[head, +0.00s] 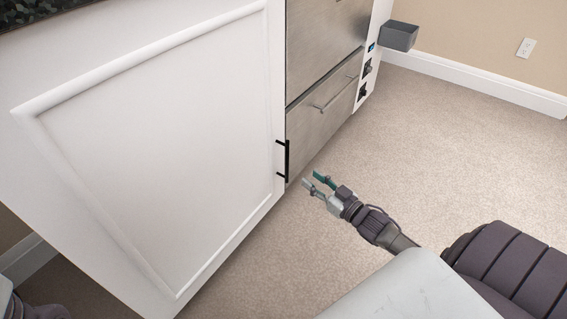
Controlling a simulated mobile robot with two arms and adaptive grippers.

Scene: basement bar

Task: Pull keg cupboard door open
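Only a part of my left arm (30,308) shows at the bottom left corner. The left gripper is not in view.
A steel drawer front (322,110) with a bar handle is right of the door. A grey box (398,36) sticks out from the cabinet's end. Beige carpet (450,130) lies open to the right, up to a wall with white baseboard (480,84). A dark countertop (30,10) is at top left.

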